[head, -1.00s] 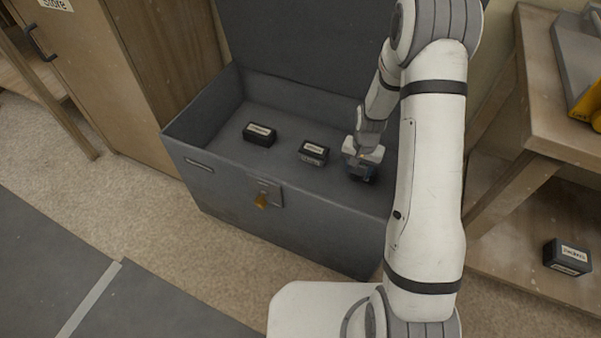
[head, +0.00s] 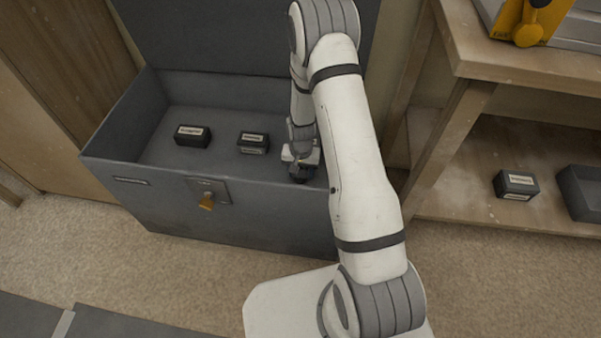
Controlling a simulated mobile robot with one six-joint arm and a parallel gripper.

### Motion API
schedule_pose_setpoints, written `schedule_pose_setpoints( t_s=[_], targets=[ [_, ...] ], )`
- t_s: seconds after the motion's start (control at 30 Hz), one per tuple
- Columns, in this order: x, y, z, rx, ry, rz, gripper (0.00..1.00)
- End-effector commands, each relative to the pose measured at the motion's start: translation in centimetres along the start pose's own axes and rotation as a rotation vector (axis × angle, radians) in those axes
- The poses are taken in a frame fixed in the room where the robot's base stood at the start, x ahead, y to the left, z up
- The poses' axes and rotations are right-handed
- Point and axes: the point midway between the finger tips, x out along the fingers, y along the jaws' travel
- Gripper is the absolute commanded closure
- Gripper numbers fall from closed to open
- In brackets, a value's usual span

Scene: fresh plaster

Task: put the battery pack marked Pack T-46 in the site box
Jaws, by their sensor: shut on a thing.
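The site box (head: 139,197) is a grey chest with its lid raised. Inside it are two dark battery packs with white labels, one at the left (head: 192,136) and one in the middle (head: 253,142); their labels are too small to read. My gripper (head: 301,168) is inside the right part of the box opening, pointing down. It is shut on a dark bluish pack (head: 298,176), mostly hidden by the gripper and arm. I cannot read that pack's label, nor tell if it touches the box floor.
A wooden bench stands at the right. On its lower shelf (head: 458,198) are another dark labelled pack (head: 516,185) and a dark grey bin (head: 583,192). A yellow item (head: 530,28) is on top.

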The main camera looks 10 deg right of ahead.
Motion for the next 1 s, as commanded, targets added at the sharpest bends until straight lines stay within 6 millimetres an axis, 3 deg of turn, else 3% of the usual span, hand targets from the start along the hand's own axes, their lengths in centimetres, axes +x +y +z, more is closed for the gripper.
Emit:
schedule_pose_setpoints(
  t_s=[0.3, 0.33, 0.6, 0.87, 1.0],
  targets=[
    [0.3, 0.0, -0.1, 0.002, 0.001, -0.001, 0.84],
    [0.3, 0.0, -0.1, 0.002, 0.001, 0.0, 0.5],
    [0.2, 0.0, -0.1, 0.001, 0.001, 0.0, 0.29],
    [-0.1, 0.0, -0.1, 0.001, 0.001, 0.0, 0.29],
    [-1.7, 0.0, -0.1, 0.001, 0.002, -0.001, 0.29]
  ],
)
